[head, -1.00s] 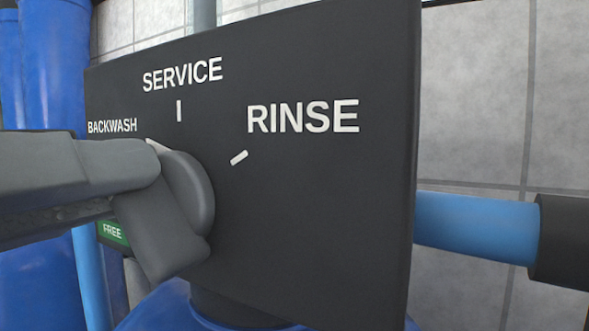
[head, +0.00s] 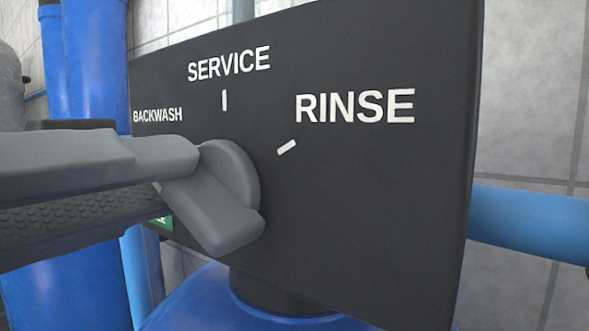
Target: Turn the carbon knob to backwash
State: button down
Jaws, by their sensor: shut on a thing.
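The carbon knob (head: 234,180) is a grey disc with a thick grip bar, on a dark panel (head: 380,190) lettered BACKWASH, SERVICE and RINSE. The bar slants from upper left to lower right, its upper-left end towards the BACKWASH lettering (head: 158,115). The SERVICE mark (head: 225,100) and RINSE mark (head: 287,147) show white and clear of the knob. My gripper (head: 172,183) comes in from the left and is shut on the knob's bar. Its fingers hide the bar's left part and most of the area below BACKWASH.
Blue cylinders (head: 95,60) stand behind at the left. A blue vessel (head: 205,295) lies below the panel, and a blue pipe (head: 530,225) runs out at right. A green tag (head: 163,223) is mostly hidden behind my gripper. A tiled wall stands behind.

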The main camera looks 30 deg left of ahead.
jog(key=shift+a, duration=0.15)
jog(key=c, duration=1.4)
grip_release()
jog(key=shift+c, duration=0.2)
jog(key=s+b, duration=0.2)
jog(key=s, duration=0.6)
jog(key=shift+a, duration=0.25)
